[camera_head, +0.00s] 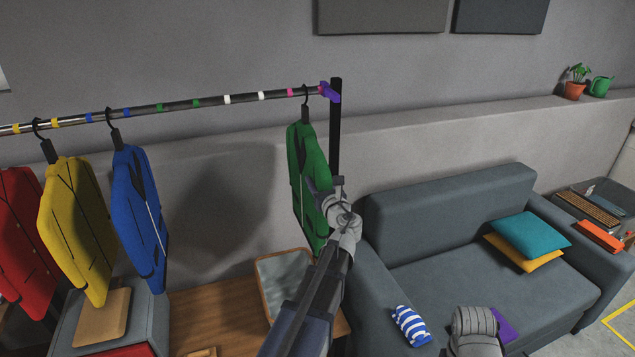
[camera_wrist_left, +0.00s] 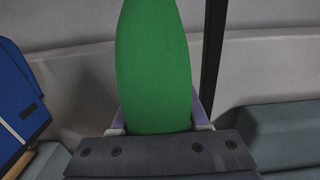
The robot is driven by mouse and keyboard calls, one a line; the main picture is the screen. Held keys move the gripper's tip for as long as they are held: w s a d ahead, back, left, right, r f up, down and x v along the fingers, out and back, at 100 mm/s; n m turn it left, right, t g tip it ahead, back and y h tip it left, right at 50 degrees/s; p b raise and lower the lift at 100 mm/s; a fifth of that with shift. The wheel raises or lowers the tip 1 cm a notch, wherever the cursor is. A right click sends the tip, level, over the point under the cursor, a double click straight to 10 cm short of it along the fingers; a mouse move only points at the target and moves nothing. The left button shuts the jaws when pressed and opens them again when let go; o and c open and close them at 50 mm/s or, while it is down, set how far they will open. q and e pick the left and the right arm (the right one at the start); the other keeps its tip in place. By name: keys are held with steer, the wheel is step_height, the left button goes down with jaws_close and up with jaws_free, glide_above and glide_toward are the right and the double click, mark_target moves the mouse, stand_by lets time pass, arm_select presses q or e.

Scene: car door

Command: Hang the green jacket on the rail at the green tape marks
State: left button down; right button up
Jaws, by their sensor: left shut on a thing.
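The green jacket (camera_head: 306,180) is on a black hanger at the right end of the metal rail (camera_head: 240,98). The hanger's hook is at the rail between the pink mark (camera_head: 290,91) and the purple end piece (camera_head: 328,91). Two green tape marks (camera_head: 178,104) lie further left on the rail, with bare rail between them. My left gripper (camera_head: 325,199) is shut on the jacket's right edge; the left wrist view shows the green cloth (camera_wrist_left: 155,70) between the fingers. A grey part (camera_head: 473,330), apparently of my right arm, shows at the bottom; its fingers cannot be made out.
Blue (camera_head: 140,215), yellow (camera_head: 75,225) and red (camera_head: 22,235) jackets hang on the left. White marks (camera_head: 227,99) lie between the green marks and the green jacket. A black post (camera_head: 336,130) stands right of the jacket. A grey sofa (camera_head: 440,215) and a wooden bench (camera_head: 215,315) are below.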

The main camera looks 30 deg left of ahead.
arm_select(q)
steer(key=shift+r, duration=0.2)
stand_by(0.4)
steer(key=shift+r+p, duration=0.2)
steer(key=shift+p, duration=0.2)
steer(key=shift+f, duration=0.25)
steer(key=shift+f+b, duration=0.2)
steer(key=shift+b, duration=0.2)
steer(key=shift+c, duration=1.6)
jaws_free()
